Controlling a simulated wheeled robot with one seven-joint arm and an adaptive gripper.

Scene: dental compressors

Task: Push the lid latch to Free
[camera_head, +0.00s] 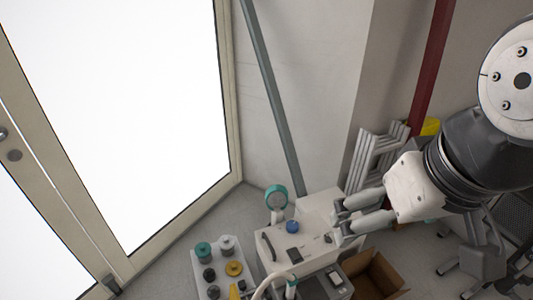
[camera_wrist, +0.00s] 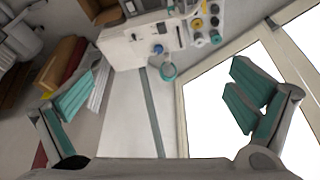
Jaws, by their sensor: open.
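A white compressor unit (camera_head: 310,262) stands low in the head view, with a blue knob (camera_head: 292,227), a black handle (camera_head: 267,246) and small dark fittings (camera_head: 293,255) on its top. It also shows upside down at the top of the wrist view (camera_wrist: 130,48), with the blue knob (camera_wrist: 158,49). I cannot tell which small fitting is the lid latch; no Free marking is legible. My gripper (camera_head: 340,221) is open and empty, above and to the right of the unit's top. In the wrist view its two padded fingers (camera_wrist: 160,92) are spread wide, apart from the unit.
A teal-rimmed gauge (camera_head: 276,197) stands behind the unit. A pale panel (camera_head: 222,277) with several coloured knobs is at its left. An open cardboard box (camera_head: 375,275) and white folded frames (camera_head: 375,155) are on the right. A bright glazed door (camera_head: 125,110) fills the left.

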